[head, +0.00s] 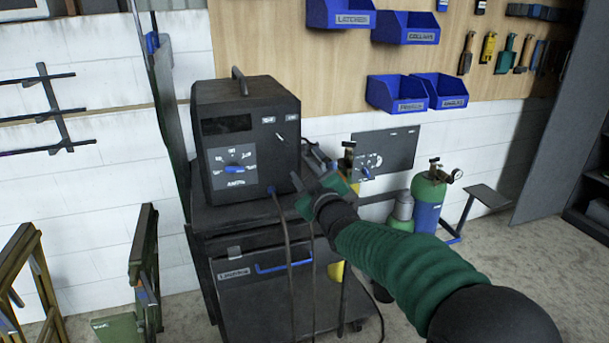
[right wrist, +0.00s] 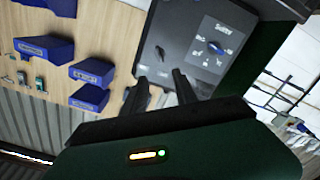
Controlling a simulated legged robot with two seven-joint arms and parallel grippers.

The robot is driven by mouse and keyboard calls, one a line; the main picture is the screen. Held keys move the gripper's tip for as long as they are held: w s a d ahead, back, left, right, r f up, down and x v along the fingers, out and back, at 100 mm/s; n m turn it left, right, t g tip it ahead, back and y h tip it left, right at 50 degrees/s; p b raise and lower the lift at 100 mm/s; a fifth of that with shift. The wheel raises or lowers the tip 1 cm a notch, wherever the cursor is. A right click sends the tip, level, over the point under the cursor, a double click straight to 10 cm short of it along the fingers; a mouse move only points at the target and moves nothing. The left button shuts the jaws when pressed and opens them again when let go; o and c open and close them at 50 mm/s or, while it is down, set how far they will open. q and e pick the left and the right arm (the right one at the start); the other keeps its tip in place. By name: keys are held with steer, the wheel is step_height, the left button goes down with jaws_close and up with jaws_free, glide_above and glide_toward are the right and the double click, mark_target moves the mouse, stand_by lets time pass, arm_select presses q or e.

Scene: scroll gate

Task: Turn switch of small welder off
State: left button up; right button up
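The small welder (head: 245,150) is a black box with a handle on top, standing on a dark cart. Its front has a dark display, a blue dial (head: 236,169) on a grey plate marked AMPS, and a small switch lever (head: 280,138) at the upper right. My right gripper (head: 309,176) is just right of and below the switch in the head view. Its two fingers (right wrist: 160,76) are apart with nothing between them. My left gripper is not in view.
Cables hang in front of the cart (head: 280,290). A green and blue gas cylinder (head: 428,195) and a grey panel (head: 385,150) are to the right. Blue bins (head: 398,93) hang on the wooden board. Green stands (head: 145,270) are at the lower left.

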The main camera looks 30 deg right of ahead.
steer(key=p+v, duration=0.3)
steer(key=v, duration=1.3)
steer(key=shift+s, duration=0.4)
steer(key=shift+f, duration=0.15)
